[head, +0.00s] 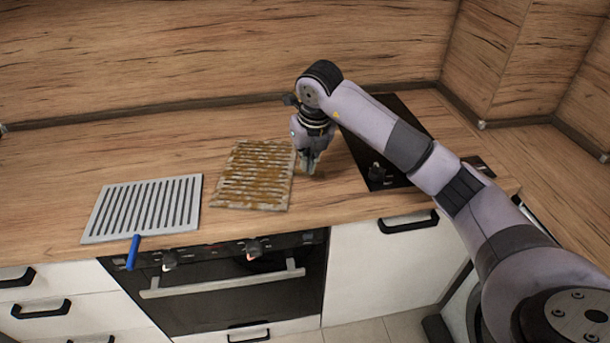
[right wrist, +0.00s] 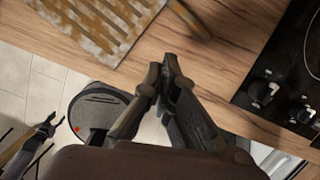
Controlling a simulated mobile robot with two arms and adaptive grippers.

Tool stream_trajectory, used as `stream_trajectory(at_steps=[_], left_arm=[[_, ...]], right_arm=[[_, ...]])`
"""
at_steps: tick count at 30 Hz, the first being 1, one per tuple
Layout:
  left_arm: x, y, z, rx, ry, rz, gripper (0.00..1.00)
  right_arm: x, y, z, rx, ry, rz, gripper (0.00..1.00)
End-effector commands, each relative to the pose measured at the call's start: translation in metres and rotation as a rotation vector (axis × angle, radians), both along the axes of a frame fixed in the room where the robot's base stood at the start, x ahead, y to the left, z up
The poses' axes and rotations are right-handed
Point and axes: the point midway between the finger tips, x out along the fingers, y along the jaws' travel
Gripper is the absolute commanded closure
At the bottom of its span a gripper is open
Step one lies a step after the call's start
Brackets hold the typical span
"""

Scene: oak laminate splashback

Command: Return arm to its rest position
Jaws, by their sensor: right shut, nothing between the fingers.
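My right arm reaches in from the right in the head view. My right gripper (head: 308,168) points down just above the wooden counter, right of a stained grate. In the right wrist view its fingers (right wrist: 168,68) are together with nothing between them. A dark shape at the lower left of the right wrist view looks like my left gripper (right wrist: 44,130), low over the floor; its fingers are too small to read. My left arm does not show in the head view.
The brown-stained grate (head: 253,178) lies beside the right gripper. A clean grey grate (head: 145,207) lies further left, with a blue handle (head: 133,252) at the counter's front edge. A black cooktop (head: 365,150) is partly behind my arm. An oven (head: 225,290) sits below. The back-left counter is clear.

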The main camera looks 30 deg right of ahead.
Motion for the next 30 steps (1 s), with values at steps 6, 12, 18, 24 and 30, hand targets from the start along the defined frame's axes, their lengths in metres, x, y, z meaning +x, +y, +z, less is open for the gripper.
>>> stream_trajectory(at_steps=[6, 12, 18, 24, 30], left_arm=[[-0.008, 0.0, -0.004, 0.0, 0.01, 0.0, 0.6], [-0.016, 0.002, -0.004, 0.003, 0.024, 0.0, 0.6], [-0.016, 0.004, -0.004, 0.006, 0.024, -0.001, 0.6], [-0.016, 0.006, -0.004, 0.008, 0.024, -0.001, 0.6], [-0.016, 0.006, -0.004, 0.008, 0.023, -0.001, 0.6]], right_arm=[[-0.004, 0.0, 0.013, -0.001, 0.001, 0.0, 1.0], [-0.004, 0.0, 0.014, -0.001, 0.001, 0.0, 1.0], [-0.004, 0.0, 0.014, 0.0, 0.001, 0.0, 1.0], [-0.004, 0.02, 0.007, 0.057, -0.011, 0.045, 1.0], [-0.019, 0.135, -0.012, 0.442, -0.093, 0.254, 1.0]])
